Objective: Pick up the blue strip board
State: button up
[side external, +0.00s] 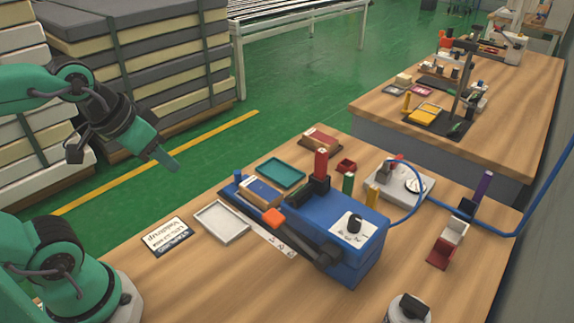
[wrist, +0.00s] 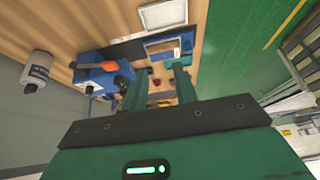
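The blue strip board (side external: 261,191) is a small tan block with a blue top. It lies on the dark blue base plate at the left end of the blue machine (side external: 345,235). My gripper (side external: 167,160) is up and to the left of the board in the side external view, well apart from it. In the wrist view the two green fingers of my gripper (wrist: 158,84) stand apart with nothing held between them.
A grey tray (side external: 222,222) and a teal tray (side external: 281,172) lie on either side of the board. A red-topped board (side external: 320,139) is behind. A red upright post (side external: 321,166) rises right of the board. A lettered card (side external: 167,236) lies at the left.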

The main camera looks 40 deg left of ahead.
jog(key=o, duration=1.1)
jog(key=n+g, duration=0.6)
jog(key=n, duration=1.2)
send_over(261, 189)
jog(key=shift+w+f, duration=0.1)
jog(key=shift+f, duration=6.55)
jog(key=shift+f, duration=0.1)
jog(key=shift+f, duration=1.2)
jog(key=shift+f, duration=0.1)
